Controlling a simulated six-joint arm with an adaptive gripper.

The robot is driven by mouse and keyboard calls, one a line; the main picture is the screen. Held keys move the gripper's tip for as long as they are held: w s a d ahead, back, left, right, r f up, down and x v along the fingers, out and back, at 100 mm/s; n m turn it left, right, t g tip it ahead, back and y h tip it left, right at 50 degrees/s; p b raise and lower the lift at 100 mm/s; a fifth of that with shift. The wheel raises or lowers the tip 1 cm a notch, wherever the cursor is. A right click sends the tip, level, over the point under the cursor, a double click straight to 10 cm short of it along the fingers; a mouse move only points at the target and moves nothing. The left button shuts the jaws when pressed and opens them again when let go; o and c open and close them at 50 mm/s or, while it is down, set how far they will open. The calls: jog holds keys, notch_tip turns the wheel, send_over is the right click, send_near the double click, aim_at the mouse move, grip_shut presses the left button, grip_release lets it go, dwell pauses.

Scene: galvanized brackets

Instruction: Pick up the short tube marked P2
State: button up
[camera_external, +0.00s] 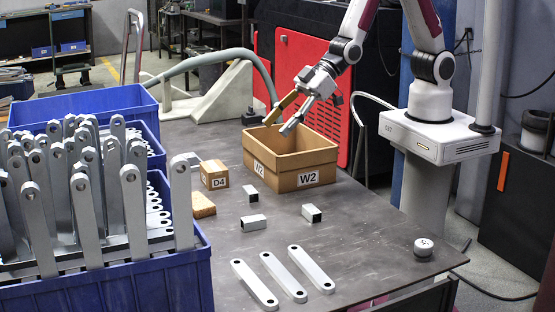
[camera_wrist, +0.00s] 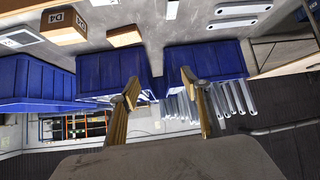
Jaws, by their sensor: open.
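Three short square metal tubes with dark open ends lie apart on the grey table in the external view: one near the box (camera_external: 250,194), one in front of it (camera_external: 254,222) and one to the right (camera_external: 311,213). I cannot read a P2 mark on any of them. My gripper (camera_external: 279,125) is open and empty, above the cardboard box marked W2 (camera_external: 290,183), behind the tubes. In the wrist view its two fingers (camera_wrist: 158,85) are spread with nothing between them. A short tube (camera_wrist: 172,10) shows at the top edge there.
Blue bins (camera_external: 150,288) with upright galvanized brackets fill the left side. A small D4 box (camera_external: 214,174) and a tan block (camera_external: 202,206) stand beside them. Three flat bars (camera_external: 283,276) lie in front. A round white object (camera_external: 423,247) sits at the right; the table between is clear.

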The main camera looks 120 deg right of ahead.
jog(key=w+a+f+t, duration=0.1)
jog(key=w+a+f, duration=0.15)
jog(key=f, duration=0.55)
jog(key=t+y, duration=0.1)
send_near(258, 217)
jog(key=shift+w+d+f+n, duration=0.1)
jog(key=shift+w+d+n, duration=0.1)
jog(key=shift+w, duration=0.3)
jog(key=shift+w+d+f+n, duration=0.15)
jog(key=shift+w+d+n, duration=0.1)
jog(key=shift+w, duration=0.25)
jog(key=shift+s+a+f+t, duration=0.2)
jog(key=shift+f+t, duration=0.1)
jog(key=shift+f, duration=0.3)
jog(key=shift+w, duration=0.1)
jog(key=shift+x, duration=1.2)
jog(key=shift+a+x, duration=0.15)
jog(key=shift+x, duration=1.15)
jog(key=shift+a+x, duration=0.2)
jog(key=shift+x, duration=1.1)
jog(key=shift+r, duration=0.1)
grip_shut()
